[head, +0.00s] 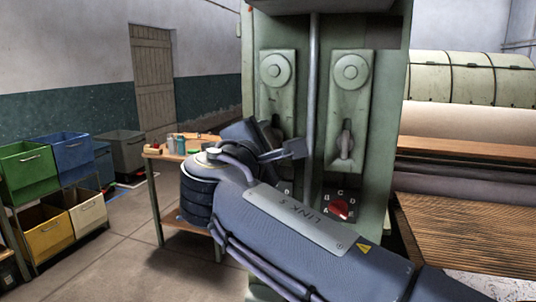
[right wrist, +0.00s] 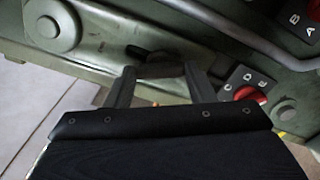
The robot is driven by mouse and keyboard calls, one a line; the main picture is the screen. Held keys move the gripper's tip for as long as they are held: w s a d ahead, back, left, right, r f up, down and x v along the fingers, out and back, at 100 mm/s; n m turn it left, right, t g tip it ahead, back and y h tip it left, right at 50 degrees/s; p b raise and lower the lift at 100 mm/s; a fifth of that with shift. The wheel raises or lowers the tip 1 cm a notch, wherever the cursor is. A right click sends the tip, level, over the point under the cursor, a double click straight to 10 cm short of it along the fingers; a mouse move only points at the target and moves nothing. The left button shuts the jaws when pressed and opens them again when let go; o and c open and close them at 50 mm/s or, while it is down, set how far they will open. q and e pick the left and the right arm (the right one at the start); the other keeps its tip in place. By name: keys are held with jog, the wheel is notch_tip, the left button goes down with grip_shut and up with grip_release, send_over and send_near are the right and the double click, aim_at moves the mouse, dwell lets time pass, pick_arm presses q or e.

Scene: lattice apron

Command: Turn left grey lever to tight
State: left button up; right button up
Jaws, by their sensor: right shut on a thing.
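The left grey lever (head: 276,122) is on the left plate of the green machine column, mostly hidden behind my right gripper in the head view. In the right wrist view, the two fingers of my right gripper (right wrist: 158,80) are closed on the dark end of the left grey lever (right wrist: 155,68). The fingers stand some way apart, with the lever between them. No mark for tight is legible. My left gripper is not in view.
A similar right lever (head: 345,142) hangs beside it, pointing down. A pipe (head: 312,90) runs between the plates. A red knob (head: 340,209) with letters sits below; another red knob (right wrist: 250,95) is close to my gripper. A small bench (head: 158,152) stands behind left.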

jog(key=m+b, duration=0.3)
jog(key=m, duration=0.2)
jog(key=shift+f, duration=0.1)
jog(key=shift+m, duration=0.3)
dwell(0.4)
jog(key=o, duration=1)
jog(key=shift+s, duration=0.1)
jog(key=b+v, duration=0.1)
jog(key=v, duration=0.6)
jog(key=shift+s+a, duration=0.1)
jog(key=shift+s, duration=0.2)
